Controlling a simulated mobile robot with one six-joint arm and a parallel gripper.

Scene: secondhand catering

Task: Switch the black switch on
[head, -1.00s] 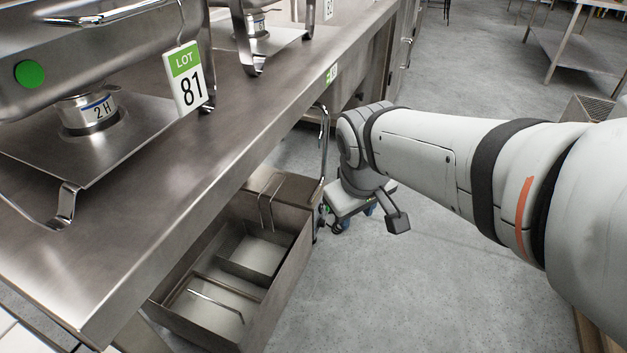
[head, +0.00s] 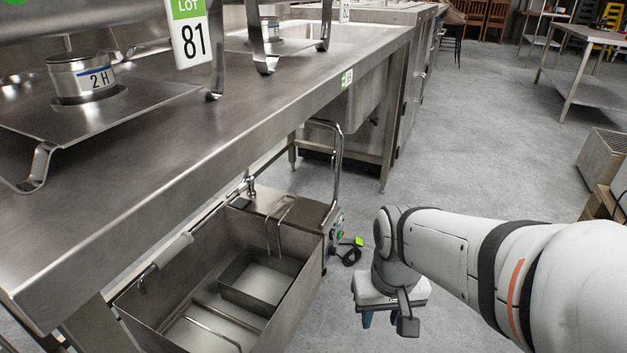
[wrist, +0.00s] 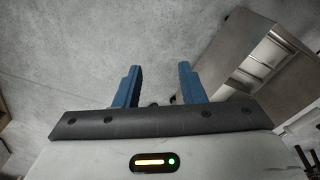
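A steel fryer-like unit (head: 303,245) with an open tank stands under the counter edge in the head view. Its narrow right end carries small controls (head: 338,236), one green and others dark. They are too small to tell which is the black switch or how it is set. My gripper (head: 385,318) points down over the floor, right of that end and apart from it, partly hidden by my wrist. In the wrist view my gripper (wrist: 160,68) shows two blue fingers spread apart with nothing between them.
A steel counter (head: 230,120) with chafing dishes and a lot 81 tag (head: 190,38) overhangs the unit. A black cable (head: 350,254) and a bright green item (head: 359,241) are beside the controls. A steel-sided thing (wrist: 262,62) is right in the wrist view. Floor (head: 470,150) is clear.

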